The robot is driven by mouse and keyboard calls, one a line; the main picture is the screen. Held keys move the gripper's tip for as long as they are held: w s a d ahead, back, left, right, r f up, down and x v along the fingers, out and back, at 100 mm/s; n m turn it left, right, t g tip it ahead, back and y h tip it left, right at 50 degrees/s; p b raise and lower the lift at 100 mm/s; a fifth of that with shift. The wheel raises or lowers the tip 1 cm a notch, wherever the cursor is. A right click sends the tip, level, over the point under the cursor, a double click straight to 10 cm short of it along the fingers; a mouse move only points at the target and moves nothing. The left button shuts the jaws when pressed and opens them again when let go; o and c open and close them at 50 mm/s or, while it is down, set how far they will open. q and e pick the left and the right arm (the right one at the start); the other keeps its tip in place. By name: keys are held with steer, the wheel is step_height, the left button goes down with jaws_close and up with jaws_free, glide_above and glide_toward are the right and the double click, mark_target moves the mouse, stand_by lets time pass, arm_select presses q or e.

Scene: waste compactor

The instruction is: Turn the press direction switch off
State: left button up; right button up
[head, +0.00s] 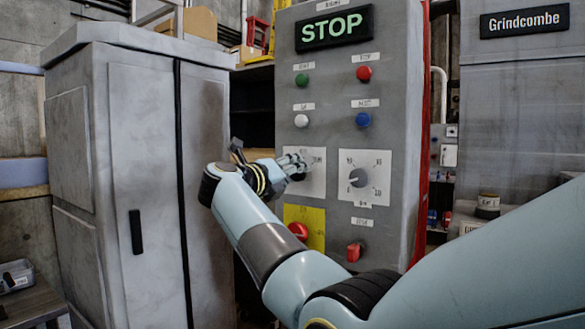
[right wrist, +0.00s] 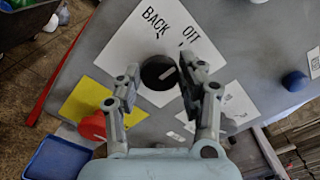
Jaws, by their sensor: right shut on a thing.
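The press direction switch is a black round knob (right wrist: 157,73) with a white pointer line, on a white plate (right wrist: 200,50) marked "BACK" and what looks like "OFF". In the right wrist view the pointer line slants up to the right; I cannot tell surely which label it marks. My right gripper (right wrist: 160,71) is shut on the knob, one finger on each side. In the head view my right gripper (head: 295,164) reaches the plate (head: 316,183) on the grey panel and partly hides the knob. My left gripper is not in view.
A second dial (head: 358,177) sits just right of the switch. Green, red, white and blue buttons (head: 363,120) are above. A red stop knob (head: 298,231) on yellow and a red switch (head: 353,251) are below. A grey cabinet (head: 135,180) stands at left.

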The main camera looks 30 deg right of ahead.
steer(key=shift+r+n, duration=0.1)
steer(key=shift+n, duration=0.2)
steer(key=o, duration=1.1)
steer(key=shift+a, duration=0.15)
steer(key=v, duration=0.7)
steer(key=shift+a, duration=0.15)
